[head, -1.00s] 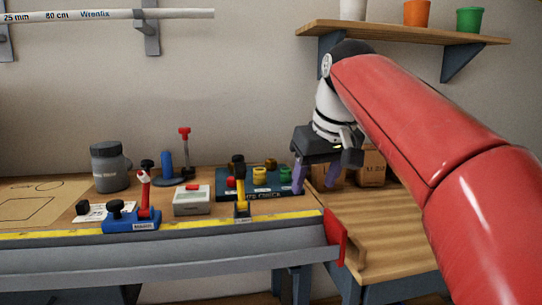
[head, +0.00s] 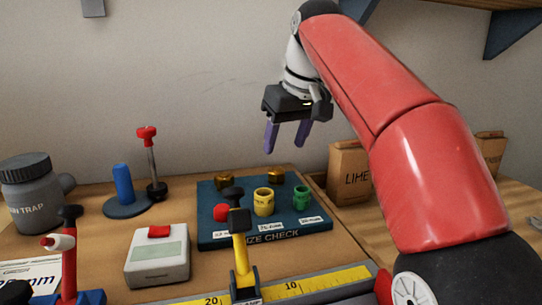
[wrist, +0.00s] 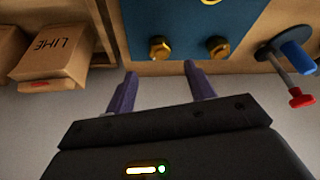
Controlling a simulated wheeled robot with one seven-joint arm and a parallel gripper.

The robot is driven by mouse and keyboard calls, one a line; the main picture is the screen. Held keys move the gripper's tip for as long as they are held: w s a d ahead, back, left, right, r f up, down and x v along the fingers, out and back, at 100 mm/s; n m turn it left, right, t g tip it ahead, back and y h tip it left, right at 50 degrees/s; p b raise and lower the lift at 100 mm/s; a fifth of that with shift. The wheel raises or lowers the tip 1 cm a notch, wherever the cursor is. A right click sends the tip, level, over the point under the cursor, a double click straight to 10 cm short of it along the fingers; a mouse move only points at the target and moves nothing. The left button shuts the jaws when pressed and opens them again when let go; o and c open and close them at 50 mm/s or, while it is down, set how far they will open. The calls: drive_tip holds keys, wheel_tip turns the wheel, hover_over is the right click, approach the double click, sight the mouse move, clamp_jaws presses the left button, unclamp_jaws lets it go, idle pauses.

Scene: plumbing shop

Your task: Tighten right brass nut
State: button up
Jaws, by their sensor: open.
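Two brass nuts sit at the back edge of the blue size-check board (head: 210,226). The right brass nut (head: 276,178) is behind the yellow and green cups; the left brass nut (head: 224,180) is behind the red knob. My gripper (head: 287,146) is open and empty, with its purple fingers pointing down above the right nut in the head view. In the wrist view the picture is turned round: the right nut (wrist: 159,48) lies just beyond and between my fingertips (wrist: 160,72), and the left nut (wrist: 217,47) lies to the right. The fingers look apart from both nuts.
LIME boxes (head: 349,172) stand right of the board. A red-topped rod (head: 152,165) and a blue-handled tool (head: 123,186) stand to its left. A yellow-handled clamp (head: 240,250), a grey device (head: 158,257) and a dark jar (head: 28,182) are nearer or further left.

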sight(277, 170)
drive_tip(key=x, duration=0.7)
drive_tip(key=shift+w+f, duration=0.15)
drive_tip(key=shift+f, duration=0.15)
drive_tip(key=c, duration=1)
